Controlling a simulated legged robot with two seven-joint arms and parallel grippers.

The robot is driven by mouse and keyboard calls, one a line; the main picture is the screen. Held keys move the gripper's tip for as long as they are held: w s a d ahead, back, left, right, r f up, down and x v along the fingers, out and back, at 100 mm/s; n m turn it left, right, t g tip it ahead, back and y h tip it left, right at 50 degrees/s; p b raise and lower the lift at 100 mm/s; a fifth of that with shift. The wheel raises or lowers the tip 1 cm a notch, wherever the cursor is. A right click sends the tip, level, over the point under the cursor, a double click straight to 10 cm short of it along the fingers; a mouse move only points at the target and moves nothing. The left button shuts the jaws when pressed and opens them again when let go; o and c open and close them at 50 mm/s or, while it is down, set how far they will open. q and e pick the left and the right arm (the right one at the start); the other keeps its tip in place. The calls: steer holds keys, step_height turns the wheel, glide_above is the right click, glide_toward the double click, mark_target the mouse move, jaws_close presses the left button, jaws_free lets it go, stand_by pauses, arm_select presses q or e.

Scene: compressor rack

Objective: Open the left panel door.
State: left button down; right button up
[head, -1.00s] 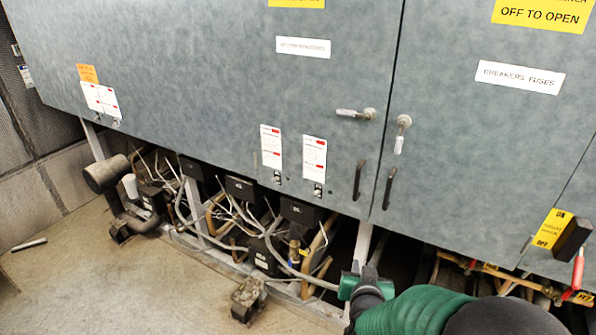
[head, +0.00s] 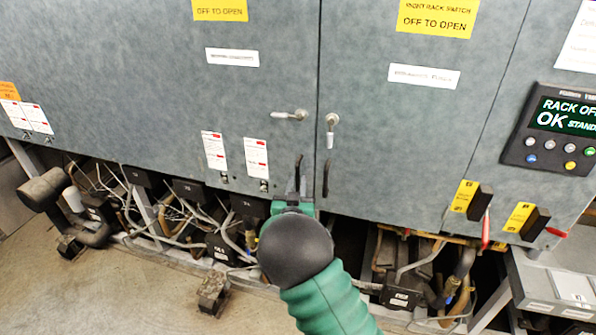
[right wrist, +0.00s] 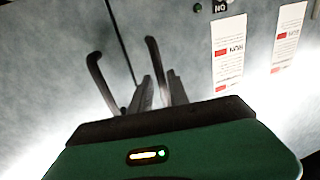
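The left panel door (head: 150,70) is a grey-blue door, flush with its neighbour along the dark seam. Its black bar handle (head: 298,172) stands near its lower right edge, and its silver latch lever (head: 290,115) lies horizontal. My right gripper (head: 293,190) is raised to this handle, its arm partly covering the view. In the right wrist view, which is turned over, the fingers (right wrist: 160,88) are apart, with the left door's handle (right wrist: 154,65) appearing between them. I cannot tell whether they touch it. My left gripper is not in view.
The right door's handle (head: 326,178) is close beside, and its latch lever (head: 331,132) hangs down. Pipes, cables and black boxes (head: 190,190) fill the space below the doors. A control display (head: 560,125) and switches with red levers (head: 487,228) are at the right.

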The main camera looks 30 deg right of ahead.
steer(key=shift+w+d+r+p, duration=0.15)
steer(key=shift+w+d, duration=0.1)
steer(key=shift+w, duration=0.35)
steer(key=shift+w+d+f+p, duration=0.1)
steer(key=shift+w+d+p, duration=0.1)
steer(key=shift+w, duration=0.35)
steer(key=shift+d, duration=0.2)
steer(key=shift+c, duration=0.4)
steer(key=shift+d, duration=0.2)
jaws_close()
steer(key=shift+a, duration=0.1)
